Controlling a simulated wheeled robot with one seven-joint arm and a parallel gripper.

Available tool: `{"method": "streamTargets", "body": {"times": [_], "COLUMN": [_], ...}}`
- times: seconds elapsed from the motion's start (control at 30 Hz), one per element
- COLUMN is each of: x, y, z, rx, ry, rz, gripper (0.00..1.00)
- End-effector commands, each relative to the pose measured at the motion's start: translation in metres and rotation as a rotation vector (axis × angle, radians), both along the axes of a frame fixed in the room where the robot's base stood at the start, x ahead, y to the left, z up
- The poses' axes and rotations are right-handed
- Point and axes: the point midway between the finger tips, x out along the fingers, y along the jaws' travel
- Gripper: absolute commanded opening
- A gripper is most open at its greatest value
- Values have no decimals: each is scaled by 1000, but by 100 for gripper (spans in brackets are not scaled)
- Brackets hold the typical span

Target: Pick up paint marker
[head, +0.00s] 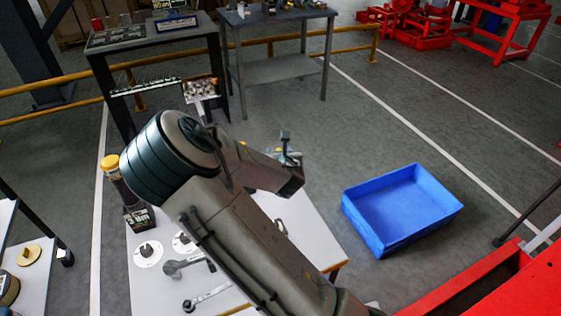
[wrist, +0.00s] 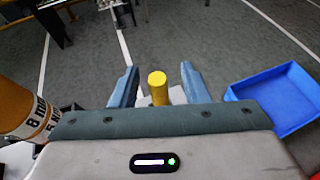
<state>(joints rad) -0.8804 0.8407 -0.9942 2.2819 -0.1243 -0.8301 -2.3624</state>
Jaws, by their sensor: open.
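A yellow cylinder (wrist: 158,88), which looks like the paint marker, stands with its round end up in the wrist view. It shows between the two blue-grey fingers of my gripper (wrist: 159,86), which are open with a gap on each side of it. Its lower part is hidden behind the gripper body. In the head view my gripper (head: 287,155) is mostly hidden behind my arm, and the marker cannot be made out clearly there.
A white table (head: 310,225) holds wrenches (head: 205,298), a dark box (head: 139,217) and a yellow-capped container (head: 110,165). An orange container (wrist: 18,105) is close at left in the wrist view. A blue crate (head: 400,205) sits on the floor at right.

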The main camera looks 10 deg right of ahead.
Motion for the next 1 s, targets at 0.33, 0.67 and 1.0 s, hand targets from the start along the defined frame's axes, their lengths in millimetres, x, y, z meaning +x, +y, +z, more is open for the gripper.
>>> {"method": "streamTargets", "body": {"times": [0.33, 0.67, 1.0], "x": [1, 1, 1], "y": [7, 4, 5], "z": [0, 1, 47], "rx": [1, 1, 5], "ry": [0, 0, -5], "rz": [12, 7, 8], "gripper": [6, 0, 0]}}
